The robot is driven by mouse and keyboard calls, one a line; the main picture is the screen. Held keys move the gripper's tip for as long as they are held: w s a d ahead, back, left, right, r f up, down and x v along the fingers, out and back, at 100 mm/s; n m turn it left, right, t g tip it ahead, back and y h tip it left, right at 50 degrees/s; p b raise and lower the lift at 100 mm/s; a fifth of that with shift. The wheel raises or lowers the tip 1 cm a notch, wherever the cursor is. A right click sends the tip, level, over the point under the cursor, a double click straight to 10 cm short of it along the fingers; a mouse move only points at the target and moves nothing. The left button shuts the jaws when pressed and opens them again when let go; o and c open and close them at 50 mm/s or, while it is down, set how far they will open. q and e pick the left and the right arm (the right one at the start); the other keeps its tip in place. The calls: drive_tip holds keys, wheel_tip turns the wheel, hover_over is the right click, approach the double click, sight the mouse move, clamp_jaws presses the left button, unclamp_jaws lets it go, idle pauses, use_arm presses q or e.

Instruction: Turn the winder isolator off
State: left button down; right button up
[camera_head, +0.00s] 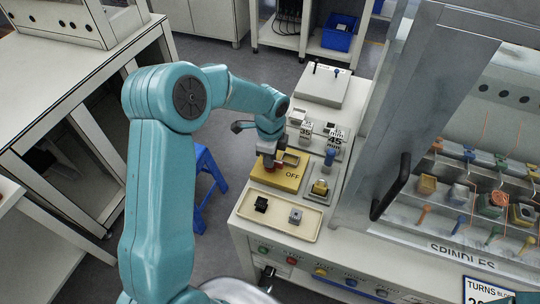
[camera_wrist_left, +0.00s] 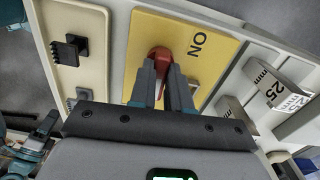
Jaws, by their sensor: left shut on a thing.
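The winder isolator is a yellow plate (camera_head: 262,176) on the bench, left of the machine. The word OFF shows on its right part in the head view. In the left wrist view the plate (camera_wrist_left: 147,24) carries the word ON. A red handle (camera_wrist_left: 162,54) stands on the plate. My left gripper (camera_head: 268,161) reaches down to the plate from above. In the left wrist view its fingers (camera_wrist_left: 164,72) are shut around the red handle. The fingers hide part of the handle, and I cannot tell which label it points to. My right gripper is not in view.
A beige tray (camera_head: 278,220) with a black connector (camera_head: 261,204) and a grey one (camera_head: 295,215) lies in front of the plate. Marked blocks (camera_head: 335,135) stand behind. A yellow-and-metal piece (camera_head: 320,187) is close at the right. The machine's door handle (camera_head: 391,187) juts out further right.

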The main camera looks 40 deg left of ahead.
use_arm(q)
drive_tip(key=shift+w+r+m, duration=0.1)
drive_tip(key=shift+m, duration=0.4)
drive_tip(key=c, duration=1.1)
unclamp_jaws()
wheel_tip(320, 180, up, 16)
drive_tip(key=shift+r, duration=0.15)
